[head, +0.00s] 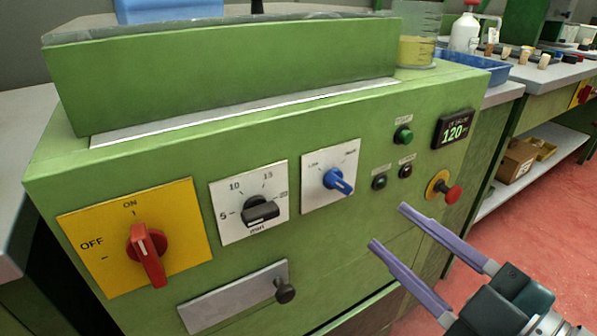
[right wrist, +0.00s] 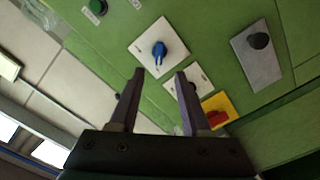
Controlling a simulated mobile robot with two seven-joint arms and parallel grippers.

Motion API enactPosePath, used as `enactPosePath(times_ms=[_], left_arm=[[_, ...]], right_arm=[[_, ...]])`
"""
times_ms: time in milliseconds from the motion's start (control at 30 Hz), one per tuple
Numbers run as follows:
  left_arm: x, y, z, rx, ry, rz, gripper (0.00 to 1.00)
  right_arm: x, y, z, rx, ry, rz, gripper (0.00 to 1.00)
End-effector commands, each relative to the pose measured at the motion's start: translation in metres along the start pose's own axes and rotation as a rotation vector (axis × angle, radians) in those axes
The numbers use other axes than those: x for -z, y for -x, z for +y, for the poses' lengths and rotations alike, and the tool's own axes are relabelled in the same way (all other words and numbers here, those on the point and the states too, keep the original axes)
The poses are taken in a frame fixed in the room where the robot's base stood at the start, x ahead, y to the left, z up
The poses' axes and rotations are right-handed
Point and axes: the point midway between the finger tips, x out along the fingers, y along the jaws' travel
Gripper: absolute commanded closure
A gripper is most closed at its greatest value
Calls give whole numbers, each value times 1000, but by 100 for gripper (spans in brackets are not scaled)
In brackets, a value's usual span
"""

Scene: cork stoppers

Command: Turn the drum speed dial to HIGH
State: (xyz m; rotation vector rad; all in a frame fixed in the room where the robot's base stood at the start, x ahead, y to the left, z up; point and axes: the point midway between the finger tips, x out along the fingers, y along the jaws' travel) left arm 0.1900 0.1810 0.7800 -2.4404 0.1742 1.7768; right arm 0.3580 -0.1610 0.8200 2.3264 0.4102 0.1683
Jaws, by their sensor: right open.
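The blue dial (head: 336,181) sits on a white plate (head: 316,198) on the green machine's front. The plate has small print at its upper left, which looks like LOW, and at its upper right, too small to read surely. In the right wrist view the dial (right wrist: 159,50) shows just beyond and between the open fingertips (right wrist: 160,72). My left gripper is not in view.
A black-knobbed timer dial (head: 260,213) and a red ON/OFF switch (head: 147,252) are left of the blue dial. Small buttons (head: 403,134), a display (head: 454,129) reading 120 and a red emergency knob (head: 453,194) are to its right. A drawer knob (head: 285,291) juts out below.

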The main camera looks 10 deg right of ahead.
Motion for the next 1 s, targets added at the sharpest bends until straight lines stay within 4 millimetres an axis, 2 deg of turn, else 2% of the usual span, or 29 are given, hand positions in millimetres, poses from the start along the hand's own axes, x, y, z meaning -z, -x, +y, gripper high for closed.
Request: enactPosePath(times_ms=[133,500,700,933,1000], left_arm=[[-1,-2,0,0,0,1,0],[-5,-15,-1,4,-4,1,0],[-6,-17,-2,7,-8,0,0],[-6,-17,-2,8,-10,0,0],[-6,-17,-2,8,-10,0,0]], right_arm=[[1,-18,1,-3,3,6,52],[0,-84,0,-2,0,3,52],[1,-97,1,-1,0,1,52],[1,-97,1,-1,0,0,52],[1,-97,1,-1,0,0,58]])
